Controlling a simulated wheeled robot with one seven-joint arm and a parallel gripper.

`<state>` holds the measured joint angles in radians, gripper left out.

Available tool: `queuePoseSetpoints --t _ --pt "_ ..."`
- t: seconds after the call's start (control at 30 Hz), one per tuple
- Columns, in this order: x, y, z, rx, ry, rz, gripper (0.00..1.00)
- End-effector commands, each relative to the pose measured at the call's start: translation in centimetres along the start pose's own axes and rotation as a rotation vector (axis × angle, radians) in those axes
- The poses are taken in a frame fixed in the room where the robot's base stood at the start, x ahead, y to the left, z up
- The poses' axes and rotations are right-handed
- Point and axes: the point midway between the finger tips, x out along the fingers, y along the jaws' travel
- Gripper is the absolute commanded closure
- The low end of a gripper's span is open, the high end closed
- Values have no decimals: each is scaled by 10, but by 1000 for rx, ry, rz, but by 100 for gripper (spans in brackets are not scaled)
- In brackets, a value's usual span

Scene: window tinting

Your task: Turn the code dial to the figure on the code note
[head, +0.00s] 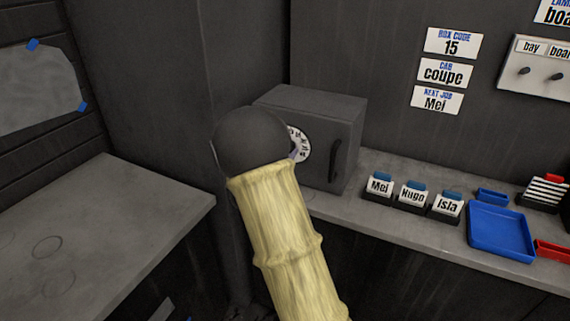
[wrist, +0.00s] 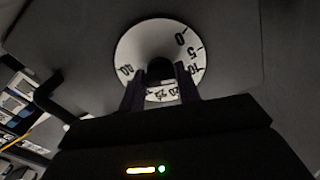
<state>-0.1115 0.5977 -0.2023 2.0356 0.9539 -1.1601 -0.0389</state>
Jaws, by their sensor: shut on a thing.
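The code note (head: 452,43) on the back wall reads "BOX CODE 15". The code dial (head: 299,143) is a white numbered disc on the front of a dark grey box (head: 345,130); my arm covers part of it in the head view. In the wrist view the dial (wrist: 138,45) shows 0, 5, 10 and 40, with smaller figures between my fingers. My gripper (wrist: 160,88) is shut on the dial's dark centre knob (wrist: 160,68). No index mark can be made out, so I cannot tell the set figure. The gripper is hidden behind my arm in the head view.
The box has a dark handle (head: 336,160) right of the dial. Name cards Mei (head: 380,187), Hugo (head: 412,194) and Isla (head: 447,205) stand on the bench, with a blue tray (head: 500,255) farther right. A mostly bare grey worktop (head: 90,225) is at left.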

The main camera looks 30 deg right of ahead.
Motion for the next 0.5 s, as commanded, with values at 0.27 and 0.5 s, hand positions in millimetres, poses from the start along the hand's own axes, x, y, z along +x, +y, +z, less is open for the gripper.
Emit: queuePoseSetpoints --t 0.27,0.5 --pt "0 1 6 266 1 -2 90" --pt "0 1 6 485 1 -2 90"
